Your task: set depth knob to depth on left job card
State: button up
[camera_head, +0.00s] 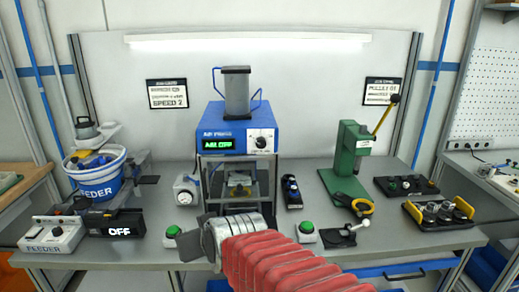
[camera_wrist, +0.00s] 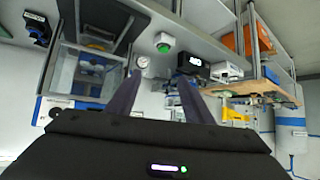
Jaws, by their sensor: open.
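The left job card (camera_head: 167,93) hangs on the back panel. Its bottom line appears to read SPEED 2; the smaller lines are too blurred to read. The blue press (camera_head: 225,142) shows green display text, and a white dial with a dark knob (camera_head: 261,142) is on its front right. I cannot tell which knob is labelled depth. My gripper (camera_head: 190,246) is low at the table's front, left of centre, apart from the press. In the wrist view, its two dark fingers (camera_wrist: 159,80) are apart with nothing between them.
A round gauge (camera_head: 186,188) and green buttons (camera_head: 172,232) (camera_head: 306,228) stand near the press. The feeder control box (camera_head: 53,234) and its OFF display (camera_head: 120,231) are left. A green lever press (camera_head: 350,155) and knob trays (camera_head: 438,213) are right.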

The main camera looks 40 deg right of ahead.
jog(key=w+d+r+m+t+h, duration=0.1)
jog(key=d+r+h, duration=0.1)
jog(key=d, duration=0.5)
jog(key=w+d+r+m+t+h, duration=0.1)
jog(key=d+h, duration=0.3)
jog(key=d, duration=0.4)
jog(key=w+d+r+m+t+h, duration=0.1)
jog(key=w+d+r+m+h, duration=0.2)
jog(key=d, duration=0.4)
jog(key=shift+d+r+h, duration=0.25)
jog(key=shift+r+h, duration=0.2)
jog(key=shift+h, duration=0.15)
jog(key=shift+w, duration=0.2)
